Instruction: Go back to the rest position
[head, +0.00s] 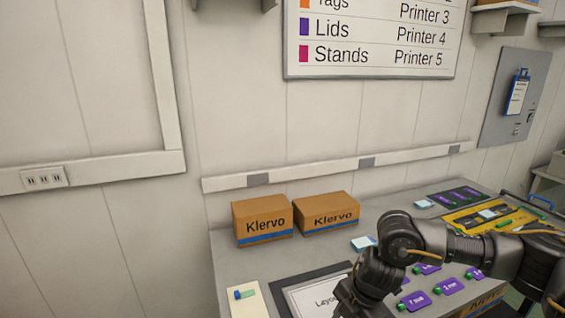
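My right arm (415,245) comes in from the right and bends over the table. Its lower end runs out of the bottom of the head view, so the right gripper does not show. My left arm and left gripper are not in view. A small bottle with a blue end and a pale green body (243,295) lies on a cream card (258,311) at the table's near left. Purple labels (413,301) with small green pieces lie right of the arm's bend, partly hidden by it.
Two cardboard Klervo boxes (262,220) (328,213) stand at the back left of the grey table (230,265). A dark-framed layout sheet (310,296) lies partly under my arm. A yellow board (465,219) and a dark mat (455,197) lie at the back right.

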